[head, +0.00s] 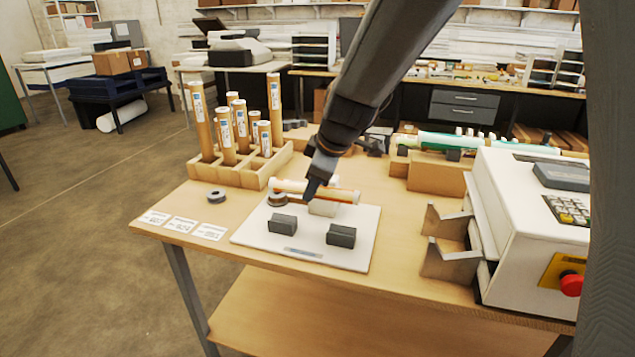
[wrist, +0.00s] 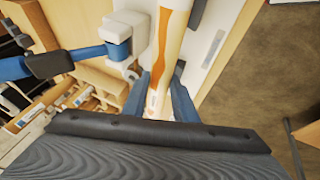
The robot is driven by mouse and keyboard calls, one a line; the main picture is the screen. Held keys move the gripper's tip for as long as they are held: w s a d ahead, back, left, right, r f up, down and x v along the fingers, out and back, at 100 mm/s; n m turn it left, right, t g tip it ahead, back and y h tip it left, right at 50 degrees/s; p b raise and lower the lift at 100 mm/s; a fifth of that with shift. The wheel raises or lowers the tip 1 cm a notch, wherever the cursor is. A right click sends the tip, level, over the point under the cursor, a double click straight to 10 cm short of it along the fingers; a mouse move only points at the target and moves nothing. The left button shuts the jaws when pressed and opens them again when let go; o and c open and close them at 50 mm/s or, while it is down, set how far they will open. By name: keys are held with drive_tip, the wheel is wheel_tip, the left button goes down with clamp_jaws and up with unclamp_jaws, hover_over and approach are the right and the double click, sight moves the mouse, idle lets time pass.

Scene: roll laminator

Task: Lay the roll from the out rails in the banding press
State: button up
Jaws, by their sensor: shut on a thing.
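My gripper (head: 318,184) is shut on a white and orange roll (head: 343,195), which lies roughly level across the picture. In the wrist view the roll (wrist: 172,45) runs away from between my gripper's blue fingers (wrist: 158,98). The apparent banding press is a white base plate (head: 262,240) with two dark blocks (head: 283,224) at its front. The roll is over the plate's back part, behind the dark blocks. A pale block (head: 322,208) shows just under it; I cannot tell whether they touch. The out rails, grey brackets (head: 446,222) on the laminator (head: 520,220), look empty.
A wooden rack (head: 235,176) of several upright tubes stands back left. A grey ring (head: 216,196) and white labels (head: 182,224) lie at the left front. A cardboard box (head: 437,175) with a green-white roll stands behind. A blue-and-white part (wrist: 110,42) is close beside the roll.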

drive_tip(key=f+b, duration=0.1)
drive_tip(key=f, duration=0.1)
drive_tip(key=f+b, duration=0.1)
drive_tip(key=f, duration=0.1)
drive_tip(key=f+b, duration=0.1)
drive_tip(key=f, duration=0.1)
drive_tip(key=shift+a+f+b, duration=0.25)
drive_tip(key=shift+a+b, duration=0.1)
drive_tip(key=shift+b, duration=0.05)
wheel_tip(320, 180, down, 2)
drive_tip(key=b, duration=0.2)
drive_tip(key=shift+f+b, duration=0.1)
drive_tip(key=shift+b, duration=0.3)
drive_tip(key=shift+s, duration=0.1)
drive_tip(key=shift+f+b, duration=0.1)
drive_tip(key=shift+b, duration=0.35)
drive_tip(key=shift+d, duration=0.1)
drive_tip(key=o, duration=1.2)
